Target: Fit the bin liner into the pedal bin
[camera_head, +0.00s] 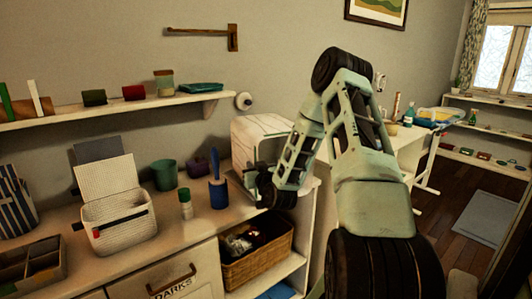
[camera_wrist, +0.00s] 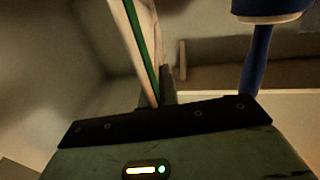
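I cannot make out a pedal bin or a bin liner for certain in either view. My gripper (camera_head: 264,190) is above the right end of the counter, in front of a white ribbed box (camera_head: 258,130) and right of a blue holder with a brush (camera_head: 218,194). In the wrist view a dark bar of my gripper (camera_wrist: 165,100) crosses the lower middle. A pale strip with a green edge (camera_wrist: 143,45) rises just beyond it; whether it is gripped is unclear. A blue holder and handle (camera_wrist: 258,60) show at the right. The finger opening is hidden.
On the counter (camera_head: 150,250) stand a white ribbed open box (camera_head: 118,222), a green cup (camera_head: 164,175), and a green-and-white bottle (camera_head: 185,205). A wicker basket (camera_head: 258,262) sits on the shelf below. A wall shelf (camera_head: 125,107) runs above. Floor (camera_head: 450,178) is open at right.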

